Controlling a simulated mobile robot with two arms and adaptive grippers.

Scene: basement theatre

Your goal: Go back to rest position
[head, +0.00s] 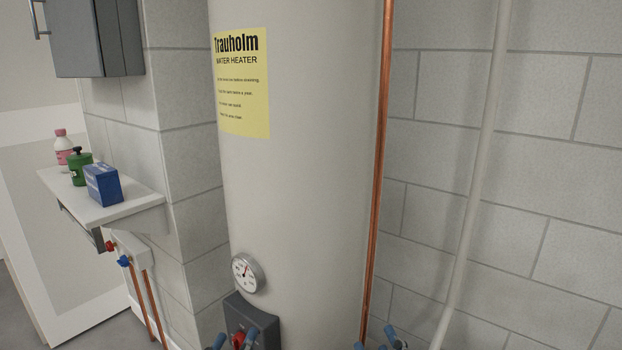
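My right gripper (376,342) shows at the bottom edge, right of the copper pipe's foot. Only its blue fingertips are in view; they stand apart with nothing seen between them. My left gripper (234,340) shows at the bottom edge in front of the water heater (310,170). Its blue fingertips are apart, and a red knob (239,340) on the heater's dark control box (262,320) shows between them. I cannot tell whether they touch the knob. The rest of both grippers and both arms is below the picture.
A round gauge (248,273) sits above the control box. A copper pipe (377,160) and a pale pipe (481,175) run down at the right. At left, a shelf (125,208) holds bottles and a blue box (102,184), under a grey cabinet (85,38).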

